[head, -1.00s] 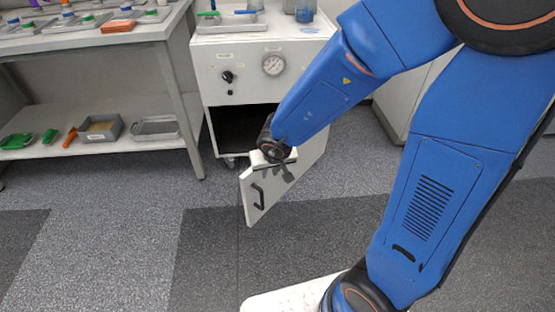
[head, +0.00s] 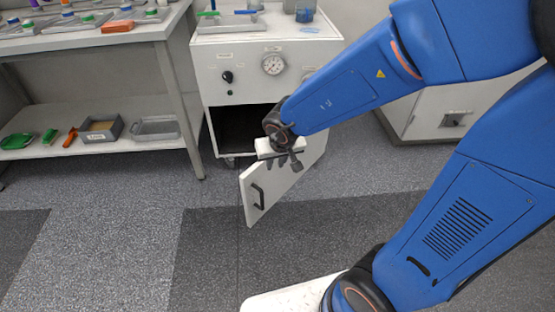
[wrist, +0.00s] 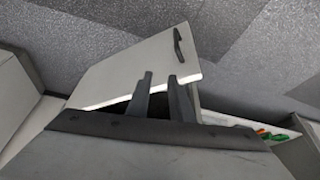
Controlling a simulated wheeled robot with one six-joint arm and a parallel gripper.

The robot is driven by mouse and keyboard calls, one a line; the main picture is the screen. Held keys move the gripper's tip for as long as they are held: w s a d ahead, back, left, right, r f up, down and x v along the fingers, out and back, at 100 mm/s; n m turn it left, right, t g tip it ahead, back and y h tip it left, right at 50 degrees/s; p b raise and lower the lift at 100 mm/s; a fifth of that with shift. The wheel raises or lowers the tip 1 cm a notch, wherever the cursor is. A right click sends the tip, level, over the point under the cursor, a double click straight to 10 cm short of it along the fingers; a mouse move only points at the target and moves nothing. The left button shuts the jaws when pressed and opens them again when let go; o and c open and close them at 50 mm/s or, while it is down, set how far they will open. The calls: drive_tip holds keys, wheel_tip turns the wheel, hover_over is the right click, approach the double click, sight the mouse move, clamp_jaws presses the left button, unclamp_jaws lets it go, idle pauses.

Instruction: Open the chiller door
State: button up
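The white chiller door (head: 272,188) stands swung well out from the front of the white chiller cabinet (head: 232,75). Its dark handle (head: 258,196) is near the free edge. The opening behind it (head: 236,128) is dark, and its contents cannot be made out. My gripper (head: 284,163) is over the door's upper edge, away from the handle. In the wrist view its two dark fingers (wrist: 160,80) are apart with nothing gripped between them. They overlap the door panel (wrist: 125,70), and the handle (wrist: 178,42) lies beyond them. Whether the fingers touch the door cannot be told.
A bench (head: 110,38) with trays on top and a lower shelf (head: 90,144) of bins stands at the left. Another cabinet (head: 440,105) is behind my arm on the right. Carpeted floor (head: 120,240) is clear in front and to the left.

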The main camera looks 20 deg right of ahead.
drive_tip(key=shift+s+d+r, duration=0.15)
drive_tip(key=shift+r, duration=0.3)
drive_tip(key=shift+s+d+r, duration=0.1)
drive_tip(key=shift+r, duration=0.3)
drive_tip(key=shift+c, duration=0.7)
